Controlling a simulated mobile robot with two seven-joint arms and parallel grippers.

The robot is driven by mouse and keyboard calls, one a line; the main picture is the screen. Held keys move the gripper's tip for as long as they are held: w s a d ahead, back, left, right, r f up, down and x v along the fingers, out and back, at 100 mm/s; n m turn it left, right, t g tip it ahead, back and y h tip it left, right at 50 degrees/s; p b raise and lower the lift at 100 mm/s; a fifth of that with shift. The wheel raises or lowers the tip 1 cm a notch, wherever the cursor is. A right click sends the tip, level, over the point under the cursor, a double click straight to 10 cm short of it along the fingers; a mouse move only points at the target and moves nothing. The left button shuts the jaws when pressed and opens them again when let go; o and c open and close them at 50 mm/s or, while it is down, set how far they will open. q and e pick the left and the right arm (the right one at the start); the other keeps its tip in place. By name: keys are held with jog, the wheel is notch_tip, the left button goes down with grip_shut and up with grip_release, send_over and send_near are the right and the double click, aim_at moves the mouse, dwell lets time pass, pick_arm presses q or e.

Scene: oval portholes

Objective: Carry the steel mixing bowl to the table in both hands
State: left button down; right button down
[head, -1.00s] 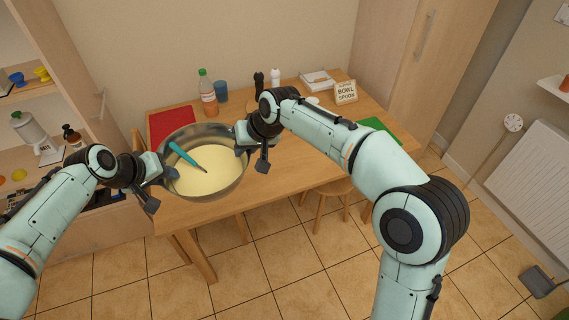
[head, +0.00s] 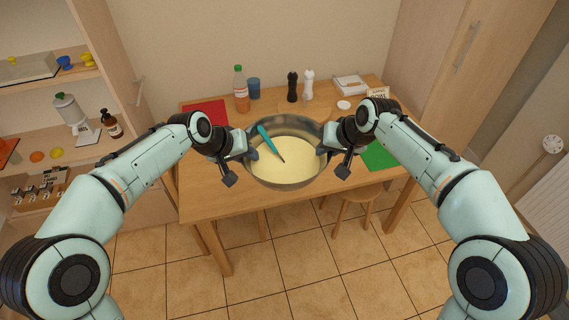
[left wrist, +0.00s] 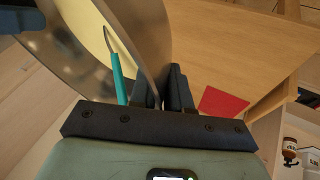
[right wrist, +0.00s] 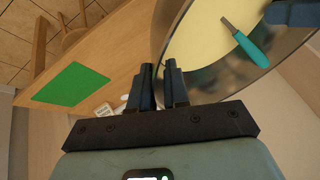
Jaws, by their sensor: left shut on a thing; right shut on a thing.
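The steel mixing bowl (head: 285,183) hangs between my two grippers in the head view, holding pale yellow batter (head: 290,165). A teal-handled utensil (head: 268,141) leans in it. My left gripper (head: 250,152) is shut on the bowl's left rim, and my right gripper (head: 324,148) is shut on its right rim. Both wrist views show the fingers on the rim, left (left wrist: 163,88) and right (right wrist: 160,85). The wooden table (head: 215,195) lies behind and below the bowl. I cannot tell the gap between bowl and table.
A red mat (head: 205,113) lies at the table's left and a green mat (head: 382,156) at its right. A bottle (head: 240,92), blue cup (head: 254,88), two mills (head: 300,87) and a small sign (head: 378,93) stand at the back. A stool (head: 355,197) is under the front edge.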

pick_arm(q)
jog(key=shift+r, duration=0.1)
pick_arm(e)
jog(key=shift+f, duration=0.25)
